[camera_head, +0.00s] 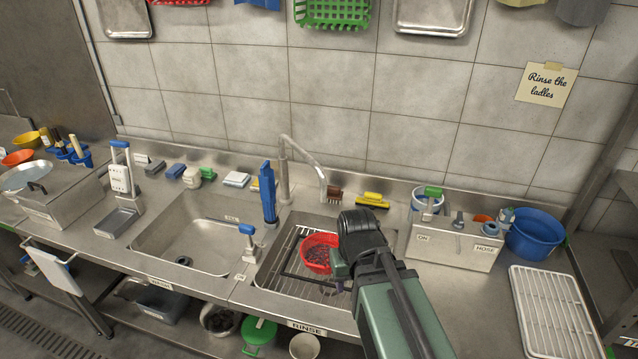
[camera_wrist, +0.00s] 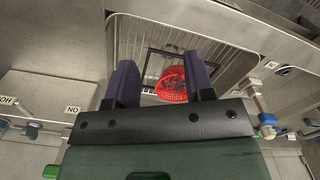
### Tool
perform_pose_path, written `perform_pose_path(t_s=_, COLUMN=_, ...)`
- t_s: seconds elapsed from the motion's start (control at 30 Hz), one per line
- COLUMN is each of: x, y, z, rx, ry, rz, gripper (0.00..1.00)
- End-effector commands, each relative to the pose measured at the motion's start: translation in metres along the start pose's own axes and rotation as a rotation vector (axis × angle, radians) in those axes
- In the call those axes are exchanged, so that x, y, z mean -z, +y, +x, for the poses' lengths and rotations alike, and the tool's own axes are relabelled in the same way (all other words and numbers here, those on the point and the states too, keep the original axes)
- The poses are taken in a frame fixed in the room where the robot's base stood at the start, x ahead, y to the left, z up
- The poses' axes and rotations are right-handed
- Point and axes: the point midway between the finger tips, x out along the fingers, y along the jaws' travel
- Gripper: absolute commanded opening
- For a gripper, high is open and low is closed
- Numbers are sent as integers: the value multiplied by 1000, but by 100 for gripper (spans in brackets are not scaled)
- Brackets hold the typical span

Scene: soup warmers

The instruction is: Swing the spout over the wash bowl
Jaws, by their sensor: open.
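The spout (camera_head: 305,152) is a grey pipe that rises behind the sinks, arches to the right and ends pointing down above the back of the rinse bowl. The wash bowl (camera_head: 185,238) is the empty left basin, with a WASH label on its front edge. The rinse bowl (camera_head: 262,272) on the right holds a wire rack and a red basket (camera_head: 318,252) of dark bits. My gripper (camera_head: 341,268) is over the right side of the rinse bowl, in front of the spout and apart from it. In the wrist view its two fingers (camera_wrist: 160,68) are apart, with the basket beyond them.
A tall blue-handled fitting (camera_head: 268,192) and a blue-topped lever (camera_head: 248,238) stand between the bowls. Brushes and sponges line the back ledge. A metal box with ON and HOSE labels (camera_head: 452,243) and a blue tub (camera_head: 534,234) stand right.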

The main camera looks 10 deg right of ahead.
Motion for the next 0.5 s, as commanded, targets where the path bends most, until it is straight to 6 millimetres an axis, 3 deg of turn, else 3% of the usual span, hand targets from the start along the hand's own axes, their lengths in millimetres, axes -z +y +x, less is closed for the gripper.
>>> perform_pose_path(t_s=0.03, x=18, y=14, z=27, rx=11, ry=1, rz=38, gripper=48)
perform_pose_path(t_s=0.1, x=59, y=25, z=53, rx=141, ry=1, rz=121, gripper=48)
perform_pose_path(t_s=0.23, x=136, y=29, z=64, rx=516, ry=-47, rz=457, gripper=48)
perform_pose_path(t_s=0.37, x=214, y=40, z=38, rx=955, ry=-250, rz=852, gripper=48)
perform_pose_path(t_s=0.43, x=251, y=49, z=5, rx=1184, ry=-466, rz=1040, gripper=48)
perform_pose_path(t_s=0.5, x=271, y=48, z=-35, rx=1334, ry=-730, rz=1160, gripper=48)
